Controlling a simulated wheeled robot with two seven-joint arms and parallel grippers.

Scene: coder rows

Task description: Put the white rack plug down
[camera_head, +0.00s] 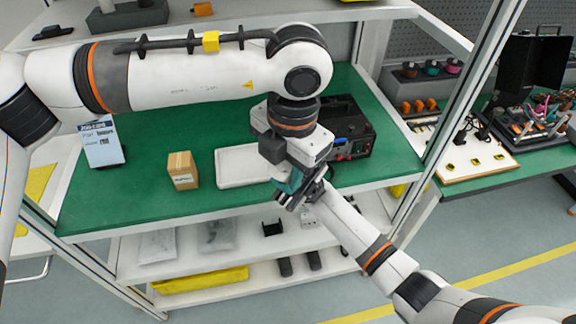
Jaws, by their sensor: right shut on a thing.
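My left arm reaches in from the left and bends down over the green-topped bench. Its gripper (291,186) hangs near the bench's front edge, and a teal piece shows beside its dark fingers. I cannot tell how far those fingers are apart. My right arm comes up from the lower right. Its gripper (316,188) is close to the left one and overlaps it in the picture. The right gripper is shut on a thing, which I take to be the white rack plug. The plug itself is hidden or too small to make out among the fingers.
On the green bench top (130,205) are a white tray (232,180), a small cardboard box (183,171), a blue-white package (102,146) and a black device (350,130). White shelves below hold a black holder (272,228) and a yellow bin (200,279). The front-left bench top is clear.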

